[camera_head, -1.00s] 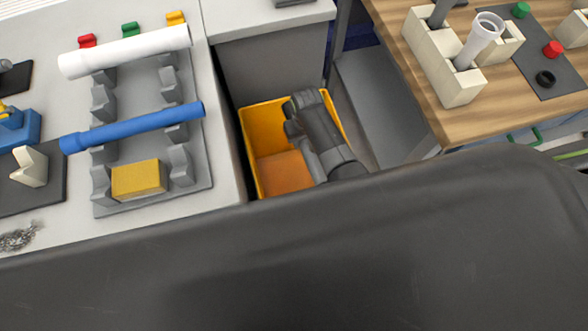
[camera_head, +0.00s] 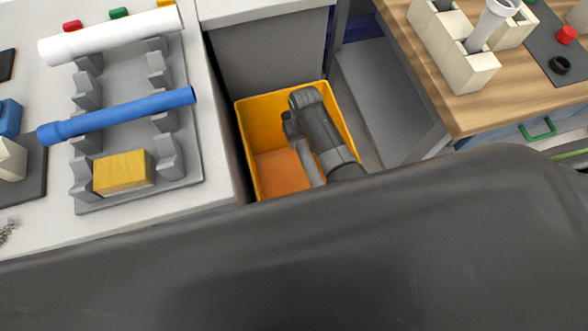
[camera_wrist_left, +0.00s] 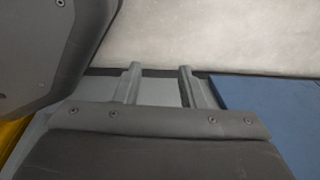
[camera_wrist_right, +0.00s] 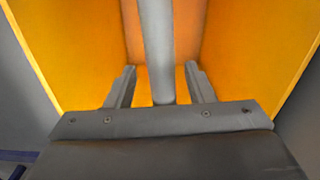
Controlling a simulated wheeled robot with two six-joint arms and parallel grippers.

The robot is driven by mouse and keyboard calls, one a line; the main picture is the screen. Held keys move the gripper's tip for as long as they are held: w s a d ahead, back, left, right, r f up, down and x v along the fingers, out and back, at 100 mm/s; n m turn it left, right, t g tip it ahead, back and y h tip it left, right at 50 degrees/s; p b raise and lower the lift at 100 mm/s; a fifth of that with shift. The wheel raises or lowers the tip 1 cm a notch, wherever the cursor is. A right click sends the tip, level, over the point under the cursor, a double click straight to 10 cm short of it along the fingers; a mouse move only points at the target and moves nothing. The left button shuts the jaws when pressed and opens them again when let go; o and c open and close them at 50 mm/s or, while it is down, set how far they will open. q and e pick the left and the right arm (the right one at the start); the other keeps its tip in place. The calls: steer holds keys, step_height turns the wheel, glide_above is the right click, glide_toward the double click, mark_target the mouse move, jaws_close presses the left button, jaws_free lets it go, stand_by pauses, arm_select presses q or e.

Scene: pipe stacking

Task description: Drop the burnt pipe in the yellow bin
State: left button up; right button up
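The yellow bin (camera_head: 245,150) stands on the floor between the two worktops; its walls also fill the right wrist view (camera_wrist_right: 60,50). My right gripper (camera_wrist_right: 160,72) is over or inside it, pointing in. Its fingers are apart. A plain grey pipe (camera_wrist_right: 157,45) lies lengthwise between them, with a visible gap on each side. I see no burn marks on it. In the head view my right arm hides most of the bin's right half and the fingertips. My left gripper (camera_wrist_left: 160,70) is open and empty, near a pale surface; it is hidden in the head view.
On the left worktop, a grey rack (camera_head: 125,190) bears a white pipe (camera_head: 110,35), a blue pipe (camera_head: 120,115) and a yellow block (camera_head: 122,172). A wooden table (camera_head: 480,105) at right holds cream holders (camera_head: 455,55) with a pale pipe (camera_head: 495,20).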

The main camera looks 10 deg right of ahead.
steer(key=shift+o, duration=1.1)
arm_select(q)
steer(key=s+r+p, duration=0.1)
steer(key=p, duration=0.1)
steer(key=s+r+p, duration=0.1)
steer(key=p, duration=0.1)
steer(key=shift+d+r, duration=0.15)
steer(key=shift+r, duration=0.25)
arm_select(e)
step_height(320, 180, up, 17)
steer(key=shift+r, duration=0.2)
arm_select(q)
steer(key=shift+w, duration=0.1)
